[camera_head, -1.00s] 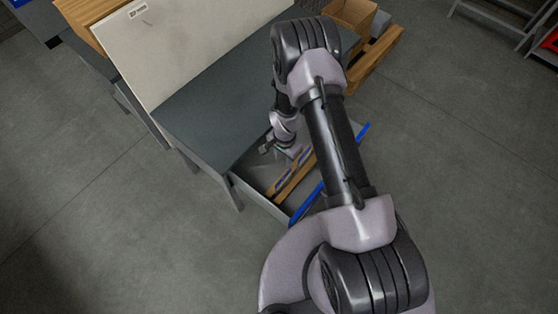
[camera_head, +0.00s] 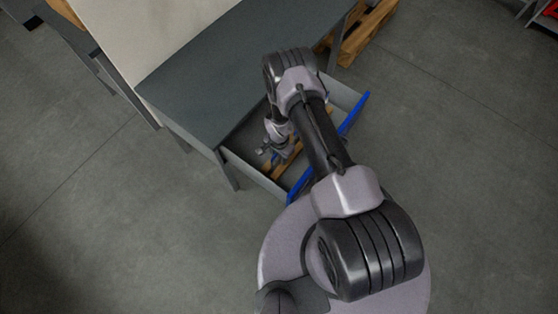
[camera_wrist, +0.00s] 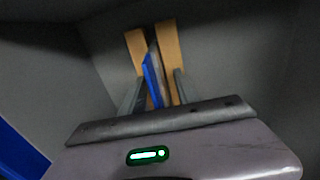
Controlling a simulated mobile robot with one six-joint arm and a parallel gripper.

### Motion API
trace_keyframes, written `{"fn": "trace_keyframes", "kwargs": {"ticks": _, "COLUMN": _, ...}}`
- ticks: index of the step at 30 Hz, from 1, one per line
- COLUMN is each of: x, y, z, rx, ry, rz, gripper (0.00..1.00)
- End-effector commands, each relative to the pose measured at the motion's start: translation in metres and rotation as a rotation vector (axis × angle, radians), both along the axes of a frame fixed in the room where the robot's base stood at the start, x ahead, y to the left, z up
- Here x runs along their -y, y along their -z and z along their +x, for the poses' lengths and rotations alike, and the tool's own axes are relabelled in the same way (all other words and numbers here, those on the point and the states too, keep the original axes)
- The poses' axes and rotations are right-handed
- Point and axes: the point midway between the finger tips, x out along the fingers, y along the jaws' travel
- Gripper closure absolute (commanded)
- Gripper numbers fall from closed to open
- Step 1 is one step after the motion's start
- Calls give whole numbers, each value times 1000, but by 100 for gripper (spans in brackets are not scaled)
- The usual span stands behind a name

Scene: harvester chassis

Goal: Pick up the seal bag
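A thin blue and grey item (camera_wrist: 152,80), which looks like the seal bag, stands between two wooden strips (camera_wrist: 170,50) in the wrist view. My gripper (camera_wrist: 157,92) is open, with one finger on each side of the item's near end. There appears to be a gap between each finger and the item, and I cannot tell whether either touches it. In the head view my gripper (camera_head: 272,155) is down inside the open drawer (camera_head: 262,178), beside the wooden holder (camera_head: 297,152). My arm hides part of the drawer, and the bag is too small to make out there.
The drawer has a blue front edge (camera_head: 355,112) and grey walls close around my gripper. The grey worktop (camera_head: 215,75) overhangs the drawer's back. A wooden pallet (camera_head: 365,30) lies on the floor beyond.

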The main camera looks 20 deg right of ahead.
Motion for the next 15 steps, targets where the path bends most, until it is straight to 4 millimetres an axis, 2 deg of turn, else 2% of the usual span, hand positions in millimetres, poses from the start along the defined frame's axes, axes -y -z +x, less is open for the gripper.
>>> {"fn": "trace_keyframes", "kwargs": {"ticks": 4, "x": 0, "y": -2, "z": 1, "rx": 1, "ry": 0, "rz": 0, "gripper": 63}}
{"fn": "trace_keyframes", "kwargs": {"ticks": 5, "x": 0, "y": -2, "z": 1, "rx": 1, "ry": 0, "rz": 0, "gripper": 67}}
{"fn": "trace_keyframes", "kwargs": {"ticks": 10, "x": 0, "y": -2, "z": 1, "rx": 1, "ry": 0, "rz": 0, "gripper": 100}}
{"fn": "trace_keyframes", "kwargs": {"ticks": 15, "x": 0, "y": -2, "z": 1, "rx": 1, "ry": 0, "rz": 0, "gripper": 100}}
